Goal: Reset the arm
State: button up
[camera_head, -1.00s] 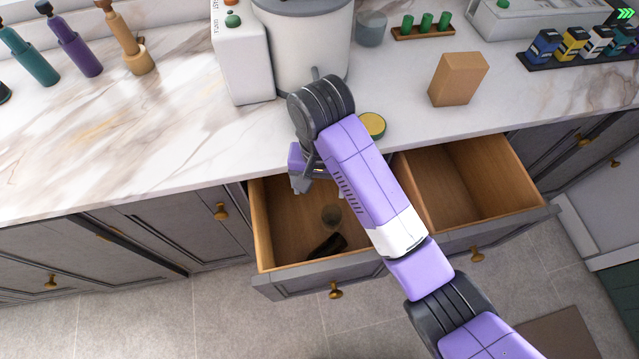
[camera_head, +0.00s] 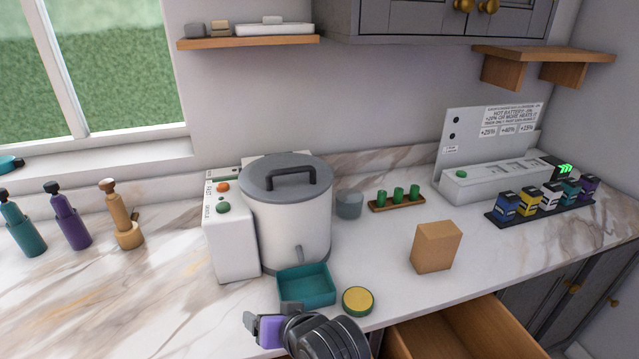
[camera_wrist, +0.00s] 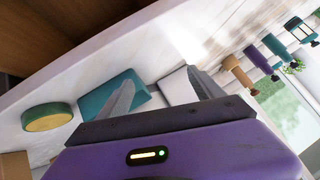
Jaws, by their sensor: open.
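My gripper (camera_head: 268,328) is low in the head view, at the counter's front edge, just in front of a teal open tray (camera_head: 306,287). In the wrist view my gripper (camera_wrist: 163,90) has its two grey fingers spread apart with nothing between them. The teal tray (camera_wrist: 118,95) lies beyond the fingers there, with the white box (camera_wrist: 178,85) beside it. My dark wrist joint shows at the bottom of the head view; most of my arm is out of frame.
A yellow-topped round tin (camera_head: 357,300) sits right of the tray. A lidded white pot (camera_head: 290,215) and white dispenser box (camera_head: 230,235) stand behind. A tan block (camera_head: 436,246) is to the right. An open wooden drawer (camera_head: 465,335) juts out below the counter.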

jog(key=s+d+r+m+t+h+b, duration=0.3)
jog(key=s+d+t, duration=0.6)
jog(key=s+d, duration=1.2)
jog(key=s+d+h, duration=0.1)
jog(key=s+d, duration=0.1)
jog(key=s, duration=0.4)
jog(key=s+d+g+h, duration=0.1)
jog(key=s+d, duration=0.2)
jog(key=s, duration=0.3)
jog(key=s+d+n+g+h, duration=0.1)
jog(key=s+d, duration=0.2)
jog(key=s, duration=0.3)
jog(key=shift+s+d+f, duration=0.2)
jog(key=shift+f, duration=0.25)
